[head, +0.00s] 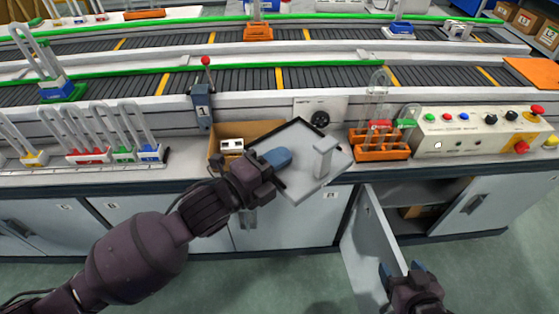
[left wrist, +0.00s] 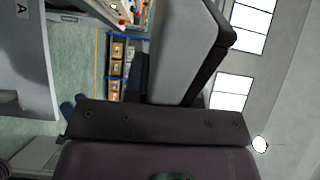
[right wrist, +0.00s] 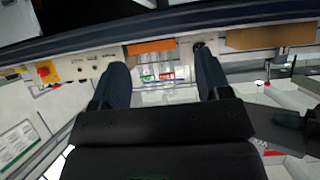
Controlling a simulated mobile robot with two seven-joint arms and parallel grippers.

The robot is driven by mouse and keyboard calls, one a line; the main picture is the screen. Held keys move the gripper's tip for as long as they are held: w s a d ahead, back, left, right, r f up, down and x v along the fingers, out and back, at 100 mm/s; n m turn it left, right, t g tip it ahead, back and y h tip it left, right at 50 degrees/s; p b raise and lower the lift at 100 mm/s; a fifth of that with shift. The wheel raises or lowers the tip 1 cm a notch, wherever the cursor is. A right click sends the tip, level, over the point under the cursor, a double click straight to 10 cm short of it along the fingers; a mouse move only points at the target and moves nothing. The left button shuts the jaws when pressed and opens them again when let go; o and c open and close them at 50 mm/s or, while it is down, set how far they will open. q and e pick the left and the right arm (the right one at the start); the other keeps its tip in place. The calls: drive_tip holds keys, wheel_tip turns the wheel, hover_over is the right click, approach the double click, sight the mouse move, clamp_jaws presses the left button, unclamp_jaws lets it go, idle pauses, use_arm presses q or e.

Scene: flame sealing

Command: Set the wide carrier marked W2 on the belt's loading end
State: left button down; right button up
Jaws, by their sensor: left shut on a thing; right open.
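My left gripper (head: 276,163) is shut on the edge of a flat light-grey tray-like piece (head: 300,187) with a dark rim and an upright pale post. It holds the piece tilted over the front edge of the bench. The piece also fills the upper middle of the left wrist view (left wrist: 178,55). I can read no W2 mark on it. My right gripper (head: 403,270) is open and empty, low at the front right, before the open cabinet. Its two fingers stand apart in the right wrist view (right wrist: 160,62). The near roller belt (head: 240,80) runs behind the bench; its loading end is not clearly marked.
A cardboard box (head: 218,133) is partly behind the held piece. An orange rack with glass tubes (head: 382,154) and a button panel (head: 465,140) stand to the right. Carriers with bent tubes (head: 85,157) line the left. An open cabinet door (head: 375,240) juts out below.

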drive_tip(key=shift+g+h, duration=0.3)
drive_tip(key=shift+g, duration=0.2)
drive_tip(key=s+f, duration=0.2)
drive_tip(key=s, duration=0.1)
drive_tip(key=s+f, duration=0.1)
drive_tip(key=shift+s+d+f, duration=0.3)
drive_tip(key=shift+s+d, duration=0.05)
drive_tip(key=shift+d, duration=0.05)
